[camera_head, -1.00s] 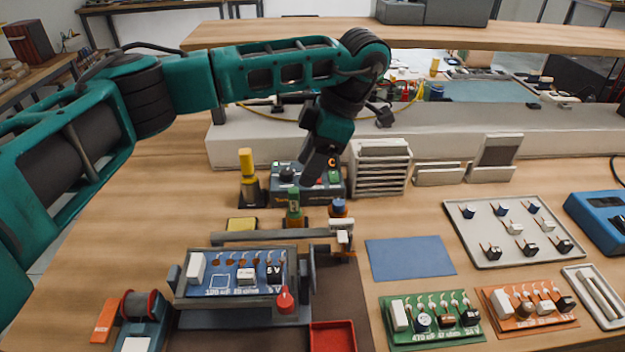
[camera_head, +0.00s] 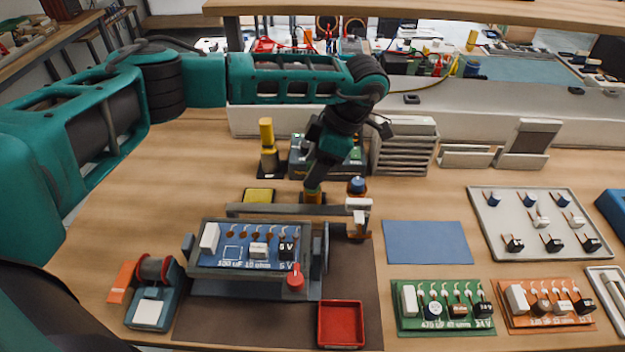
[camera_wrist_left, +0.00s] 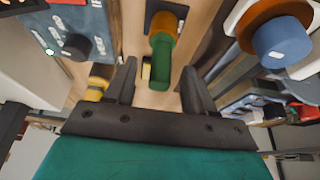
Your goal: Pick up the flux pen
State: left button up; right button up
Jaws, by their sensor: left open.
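The flux pen appears to be the small upright green and orange cylinder (camera_head: 314,197) behind the circuit board holder. My left gripper (camera_head: 314,182) points down at it and hides most of it in the head view. In the left wrist view the pen (camera_wrist_left: 162,45) stands between the two open fingers of the left gripper (camera_wrist_left: 159,70), with a gap on each side. The fingers are not closed on it. My right gripper is not in view.
The board holder (camera_head: 210,268) with its bar (camera_head: 285,210) stands just in front. A blue-topped round item (camera_head: 357,186) is close on the right, and a yellow-handled tool (camera_head: 267,140) stands to the left. A blue mat (camera_head: 427,242) lies flat to the right.

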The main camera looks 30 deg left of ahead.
pick_arm(q)
jog(key=shift+x, duration=1.5)
jog(key=shift+r, duration=0.1)
jog(key=shift+c, duration=0.4)
jog(key=c, duration=0.9)
